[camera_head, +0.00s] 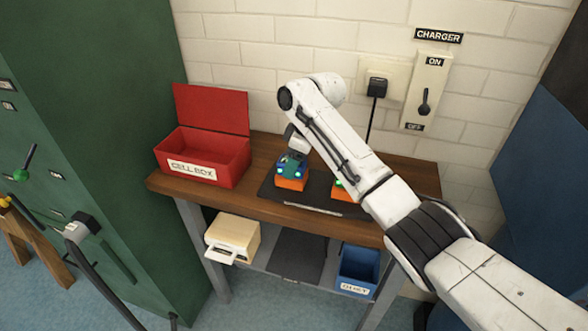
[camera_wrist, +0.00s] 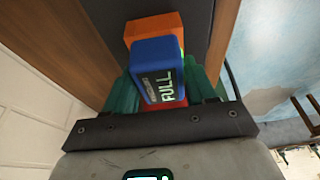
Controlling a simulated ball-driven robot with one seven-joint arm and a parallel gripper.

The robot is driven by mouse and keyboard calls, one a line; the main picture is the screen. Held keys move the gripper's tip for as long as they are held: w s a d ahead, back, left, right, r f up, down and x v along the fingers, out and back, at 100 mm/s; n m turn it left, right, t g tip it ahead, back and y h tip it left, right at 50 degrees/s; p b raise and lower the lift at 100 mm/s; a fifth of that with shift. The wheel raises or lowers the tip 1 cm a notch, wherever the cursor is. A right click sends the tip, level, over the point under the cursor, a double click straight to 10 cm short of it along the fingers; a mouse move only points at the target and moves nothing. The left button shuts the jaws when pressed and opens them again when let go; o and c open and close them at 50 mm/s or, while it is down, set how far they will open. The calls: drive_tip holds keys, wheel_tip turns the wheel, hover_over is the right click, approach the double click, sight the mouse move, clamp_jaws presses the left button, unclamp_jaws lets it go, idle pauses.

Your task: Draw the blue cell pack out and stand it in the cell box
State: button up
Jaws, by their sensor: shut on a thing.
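The blue cell pack (camera_wrist: 152,62), marked FULL, is between the teal fingers of my gripper (camera_wrist: 165,88) in the wrist view. The fingers are shut on it. An orange block (camera_wrist: 150,27) shows directly beyond the pack. In the head view my gripper (camera_head: 293,158) points down over an orange dock (camera_head: 290,183) on the table, and hides most of the pack. I cannot tell how deep the pack sits in the dock. The red cell box (camera_head: 222,172) stands to the left with its lid up; its inside looks empty from here.
A second orange dock (camera_head: 340,195) with a green light is partly behind my arm. The wooden table (camera_head: 255,202) has bare wood between box and dark mat. A charger switch panel (camera_head: 426,90) with a lever and a plugged cable (camera_head: 373,115) are on the wall behind.

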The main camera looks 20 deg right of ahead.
drive_tip(key=shift+r+p, duration=0.8)
drive_tip(key=shift+p, duration=0.05)
drive_tip(key=shift+c, duration=0.4)
drive_tip(key=shift+r+p, duration=1.6)
drive_tip(key=shift+r, duration=0.1)
drive_tip(key=shift+f, duration=0.1)
